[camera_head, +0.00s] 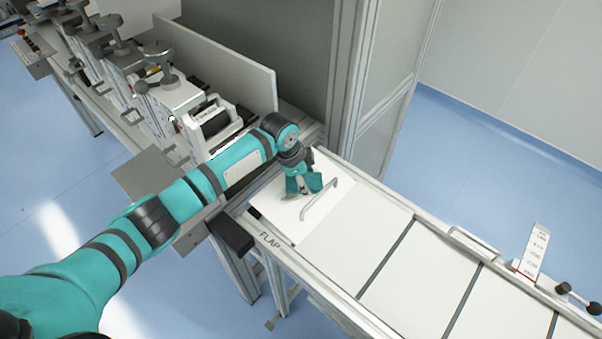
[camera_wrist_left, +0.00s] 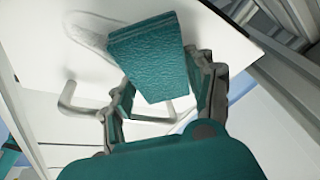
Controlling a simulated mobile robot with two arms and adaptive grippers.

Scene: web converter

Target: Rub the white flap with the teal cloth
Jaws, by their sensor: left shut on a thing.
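My left gripper (camera_head: 302,186) is over the flap, to the left of the handle. It is shut on the teal cloth (camera_head: 315,182), a folded teal block. In the left wrist view the cloth (camera_wrist_left: 148,55) sits between the fingers, in front of the white flap (camera_wrist_left: 225,45). A greyish smear (camera_wrist_left: 92,35) shows on the flap beside the cloth. I cannot tell whether the cloth touches the flap. My right gripper is not in view.
The white conveyor panels (camera_head: 385,245) run to the lower right with a raised rail along the far side. A machine with rollers and knobs (camera_head: 205,110) stands at the upper left. A tall grey cabinet frame (camera_head: 370,80) rises behind the flap. Blue floor is open on the left.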

